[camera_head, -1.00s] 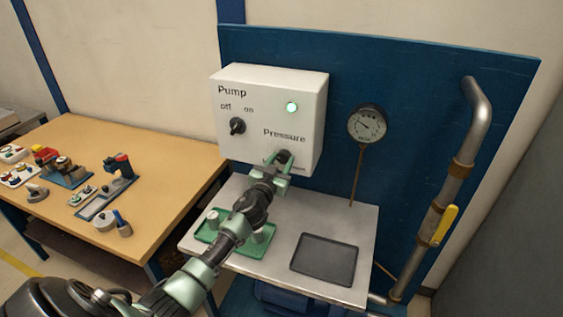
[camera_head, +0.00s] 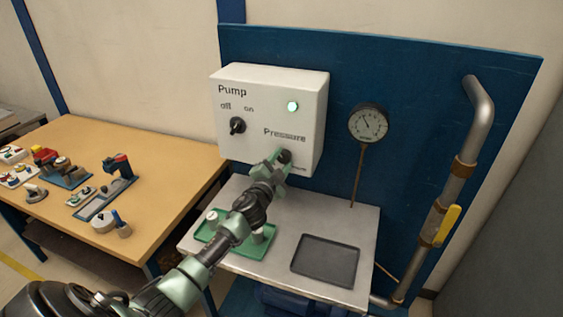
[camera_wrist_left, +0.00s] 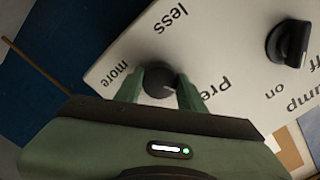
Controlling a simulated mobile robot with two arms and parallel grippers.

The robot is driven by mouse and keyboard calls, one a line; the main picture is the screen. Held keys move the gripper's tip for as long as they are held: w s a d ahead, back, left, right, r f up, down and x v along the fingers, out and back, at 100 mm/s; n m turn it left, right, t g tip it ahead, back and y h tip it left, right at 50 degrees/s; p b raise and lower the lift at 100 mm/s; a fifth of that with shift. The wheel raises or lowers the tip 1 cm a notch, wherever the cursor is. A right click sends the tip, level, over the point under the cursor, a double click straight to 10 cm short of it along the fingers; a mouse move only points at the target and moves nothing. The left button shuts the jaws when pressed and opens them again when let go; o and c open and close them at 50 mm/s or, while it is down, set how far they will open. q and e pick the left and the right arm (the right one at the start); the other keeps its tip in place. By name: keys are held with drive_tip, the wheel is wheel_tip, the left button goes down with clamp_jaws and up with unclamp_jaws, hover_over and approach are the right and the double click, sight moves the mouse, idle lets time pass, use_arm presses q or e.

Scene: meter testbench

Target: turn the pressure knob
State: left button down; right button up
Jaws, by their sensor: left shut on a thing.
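The pressure knob (camera_head: 284,156) is a dark round knob low on the white pump box (camera_head: 262,82), under the word "Pressure". My left gripper (camera_head: 279,161) is shut on it, partly covering it in the head view. In the left wrist view, the two green fingers of the left gripper (camera_wrist_left: 161,88) sit on either side of the grey knob (camera_wrist_left: 158,79), between the words "less" and "more". A round pressure gauge (camera_head: 368,123) with a white face stands to the right of the box. My right gripper is not in view.
Below is a metal shelf (camera_head: 285,218) with a green tray (camera_head: 252,250) and a dark tray (camera_head: 325,260). A pipe with a yellow handle (camera_head: 446,225) stands right; a wooden table (camera_head: 160,150) with parts stands left.

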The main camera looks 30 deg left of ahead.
use_arm(q)
drive_tip(key=shift+f+m, duration=0.1)
drive_tip(key=shift+m, duration=0.3)
drive_tip(key=c, duration=1.1)
unclamp_jaws()
drive_tip(key=shift+o, duration=1.2)
drive_tip(key=shift+s, duration=0.15)
